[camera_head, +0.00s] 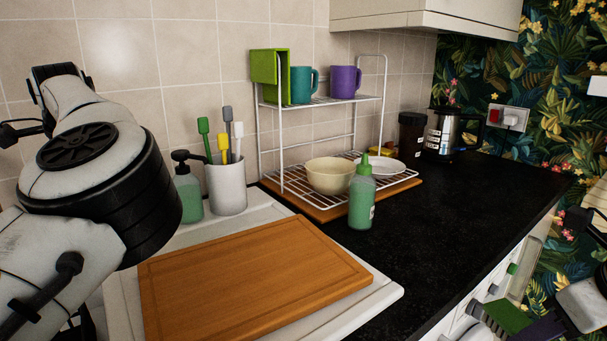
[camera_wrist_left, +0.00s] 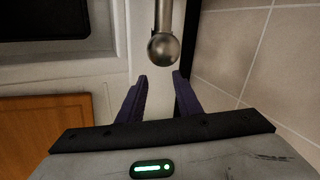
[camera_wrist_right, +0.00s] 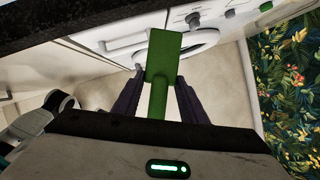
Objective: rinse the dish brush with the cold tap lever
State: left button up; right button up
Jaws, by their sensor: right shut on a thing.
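The green-headed dish brush (camera_wrist_right: 163,55) is between the fingers of my right gripper (camera_wrist_right: 160,80), which is shut on it. The brush's green part (camera_head: 508,316) shows at the lower right of the head view, beyond the counter's front edge. In the left wrist view, a metal lever with a round ball end (camera_wrist_left: 163,47) hangs from the top, just beyond my left gripper's fingertips (camera_wrist_left: 160,78). My left gripper is open and empty. The head view does not show the left fingers or the lever; my left arm fills that side.
A wooden board (camera_head: 245,285) lies on the white sink surround (camera_head: 385,295). A soap pump bottle (camera_head: 189,190), a cup of brushes (camera_head: 228,188) and a green bottle (camera_head: 361,200) stand behind it. A wire rack (camera_head: 282,150) holds dishes. The black counter (camera_head: 450,215) is mostly clear.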

dwell(0.3)
